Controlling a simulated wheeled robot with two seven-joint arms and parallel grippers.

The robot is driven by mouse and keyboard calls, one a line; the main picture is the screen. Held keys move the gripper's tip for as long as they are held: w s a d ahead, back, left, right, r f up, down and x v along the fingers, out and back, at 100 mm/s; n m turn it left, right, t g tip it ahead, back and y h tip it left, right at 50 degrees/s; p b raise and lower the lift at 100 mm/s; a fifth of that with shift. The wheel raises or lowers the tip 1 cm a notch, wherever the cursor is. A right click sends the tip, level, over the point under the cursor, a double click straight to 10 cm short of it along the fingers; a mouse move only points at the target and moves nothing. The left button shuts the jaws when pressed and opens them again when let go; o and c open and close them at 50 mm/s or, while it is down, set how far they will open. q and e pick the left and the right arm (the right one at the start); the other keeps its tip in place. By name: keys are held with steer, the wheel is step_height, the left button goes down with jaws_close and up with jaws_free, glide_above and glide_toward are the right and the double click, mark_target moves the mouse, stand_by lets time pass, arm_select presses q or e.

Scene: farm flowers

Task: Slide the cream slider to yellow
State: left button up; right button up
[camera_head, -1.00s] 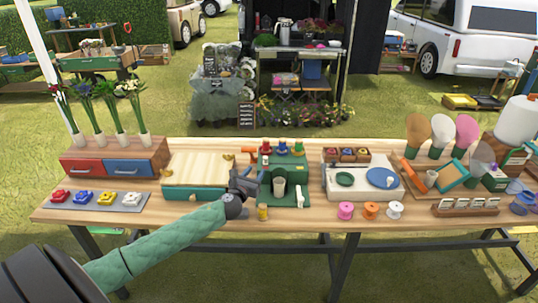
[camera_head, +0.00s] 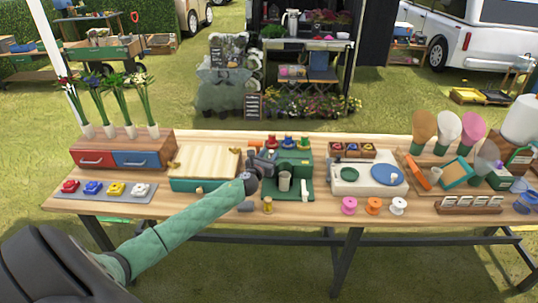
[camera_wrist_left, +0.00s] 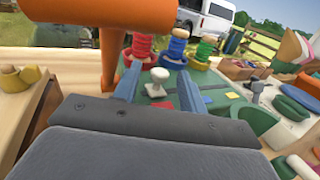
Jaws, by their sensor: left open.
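The green board (camera_head: 297,189) stands at the middle of the table, with red, blue and green spools at its back. A cream knob, which looks like the cream slider (camera_wrist_left: 157,79), shows in the left wrist view between the fingers of my left gripper (camera_wrist_left: 160,76). The fingers are open, one on each side of it; I cannot tell whether they touch it. A red mark (camera_wrist_left: 166,105) shows just in front of it. In the head view my left gripper (camera_head: 264,158) is at the board's left side and hides the knob. My right gripper is not in view.
An orange post (camera_wrist_left: 110,58) stands close on the left in the wrist view. A teal box with a cream lid (camera_head: 206,160) is left of the board. A white tray (camera_head: 345,187) is to the right.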

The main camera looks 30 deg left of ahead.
mark_target(281, 161)
arm_select(q)
jaws_close()
steer(key=shift+w+d, duration=0.1)
steer(key=shift+d, duration=0.15)
steer(key=w+d, duration=0.2)
steer(key=d, duration=0.1)
steer(key=shift+r+p, duration=0.1)
steer(key=shift+p, duration=0.2)
steer(key=shift+w+d, duration=0.1)
steer(key=shift+d, duration=0.25)
jaws_free()
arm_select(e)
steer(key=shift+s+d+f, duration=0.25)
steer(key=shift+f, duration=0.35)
